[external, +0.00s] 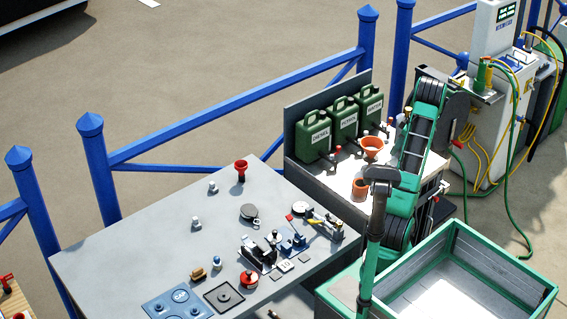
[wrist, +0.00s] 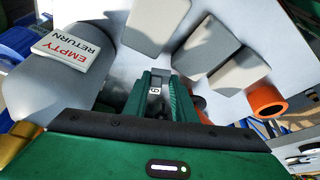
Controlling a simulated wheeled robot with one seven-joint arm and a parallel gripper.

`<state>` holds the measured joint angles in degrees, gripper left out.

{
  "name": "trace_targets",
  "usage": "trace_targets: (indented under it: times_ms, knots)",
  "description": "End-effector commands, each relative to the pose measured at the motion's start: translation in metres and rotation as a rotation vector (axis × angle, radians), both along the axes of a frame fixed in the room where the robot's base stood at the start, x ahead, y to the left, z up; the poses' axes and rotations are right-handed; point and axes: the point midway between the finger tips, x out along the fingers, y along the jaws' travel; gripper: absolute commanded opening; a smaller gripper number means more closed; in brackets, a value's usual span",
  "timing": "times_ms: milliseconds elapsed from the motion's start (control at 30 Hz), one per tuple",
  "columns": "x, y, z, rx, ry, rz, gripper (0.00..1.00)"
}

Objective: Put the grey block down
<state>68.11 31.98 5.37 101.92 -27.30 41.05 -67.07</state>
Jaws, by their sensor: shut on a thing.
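In the wrist view, my gripper (wrist: 157,82) has its two green fingers close together, shut on a small grey block (wrist: 155,90) with a dark mark on it. Most of the block is hidden between the fingers. In the external view my arm rises over the side bench, and I cannot make out the fingertips or the block.
Several flat grey pieces (wrist: 212,46) lie near the fingers. An orange cup (wrist: 266,99) is at right, an EMPTY RETURN sign (wrist: 70,48) at left. Outside, green cans (external: 313,135) and an orange funnel (external: 372,146) stand near my arm. The main bench (external: 130,240) holds many small parts.

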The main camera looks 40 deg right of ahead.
Motion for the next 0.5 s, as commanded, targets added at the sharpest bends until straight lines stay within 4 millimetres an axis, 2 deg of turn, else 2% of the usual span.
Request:
trace_targets:
  times_ms: [100, 200, 500]
  knots:
    - [0.022, 0.009, 0.0, 0.0, 0.0, 0.002, 0.03]
    - [0.034, 0.014, 0.0, 0.001, 0.0, 0.001, 0.03]
    - [0.053, 0.023, 0.0, 0.001, -0.001, 0.002, 0.03]
